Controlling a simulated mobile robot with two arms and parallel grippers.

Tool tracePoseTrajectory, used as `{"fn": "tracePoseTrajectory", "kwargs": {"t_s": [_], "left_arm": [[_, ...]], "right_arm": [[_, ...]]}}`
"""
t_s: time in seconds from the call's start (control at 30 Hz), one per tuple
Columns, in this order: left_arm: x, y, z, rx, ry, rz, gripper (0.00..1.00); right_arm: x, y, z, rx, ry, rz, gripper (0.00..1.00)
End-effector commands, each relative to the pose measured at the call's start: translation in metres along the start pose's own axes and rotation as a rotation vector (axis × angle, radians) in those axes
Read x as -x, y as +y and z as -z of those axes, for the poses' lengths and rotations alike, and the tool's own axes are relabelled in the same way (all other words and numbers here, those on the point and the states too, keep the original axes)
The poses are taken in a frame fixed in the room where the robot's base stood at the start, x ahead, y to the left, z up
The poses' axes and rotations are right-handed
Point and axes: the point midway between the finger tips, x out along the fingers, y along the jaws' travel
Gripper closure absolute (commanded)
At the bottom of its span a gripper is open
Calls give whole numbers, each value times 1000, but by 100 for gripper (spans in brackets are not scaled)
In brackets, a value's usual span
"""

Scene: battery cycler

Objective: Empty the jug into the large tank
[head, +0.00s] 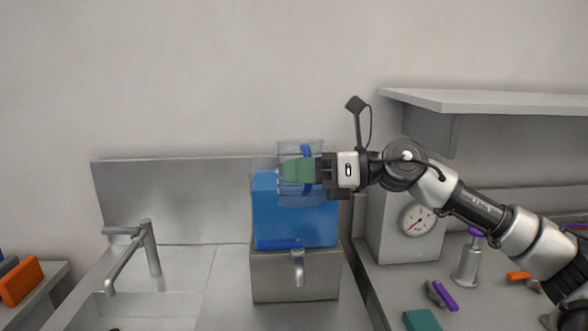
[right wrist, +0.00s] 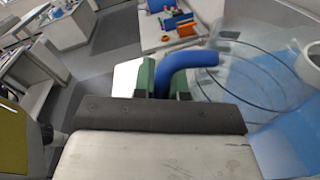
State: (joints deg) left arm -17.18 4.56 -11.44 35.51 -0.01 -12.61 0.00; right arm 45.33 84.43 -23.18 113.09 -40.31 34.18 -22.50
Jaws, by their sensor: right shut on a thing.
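The large tank (head: 270,225) is a clear box with blue liquid inside, standing on a grey metal base with a tap. The clear jug (head: 300,145), with a blue handle, is held at the tank's upper part and overlaps it in the head view. My right gripper (head: 300,171), with green fingers, is shut on the jug's handle. In the right wrist view the blue handle (right wrist: 188,62) sits between the green fingers, and the jug's clear, ringed wall (right wrist: 240,75) is to the right. The jug's tilt and contents are hard to tell. My left gripper is out of view.
A sink with a grey faucet (head: 150,248) is left of the tank. A box with a round dial (head: 417,219) stands close on the right, under a wall shelf (head: 480,101). Small purple, teal and orange items lie on the right counter.

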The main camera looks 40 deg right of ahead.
Motion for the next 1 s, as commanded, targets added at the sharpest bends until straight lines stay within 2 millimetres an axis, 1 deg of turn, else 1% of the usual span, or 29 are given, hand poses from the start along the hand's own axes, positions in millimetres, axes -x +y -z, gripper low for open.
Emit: {"fn": "tracePoseTrajectory", "kwargs": {"t_s": [0.03, 0.4, 0.6, 0.7, 0.87, 0.93, 1.0], "left_arm": [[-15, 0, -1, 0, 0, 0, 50], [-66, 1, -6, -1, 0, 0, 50], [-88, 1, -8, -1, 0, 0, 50], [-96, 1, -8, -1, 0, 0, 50], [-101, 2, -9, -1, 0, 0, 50], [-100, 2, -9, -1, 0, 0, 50], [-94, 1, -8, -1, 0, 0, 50]], "right_arm": [[0, -2, 12, 18, -5, 0, 100], [0, 0, 44, 153, -32, 0, 100], [0, 2, 55, 243, -51, 0, 100], [0, 3, 58, 276, -57, -1, 100], [1, 4, 61, 307, -63, -1, 100], [1, 6, 59, 314, -64, 0, 100], [1, 8, 53, 318, -65, 0, 100]]}}
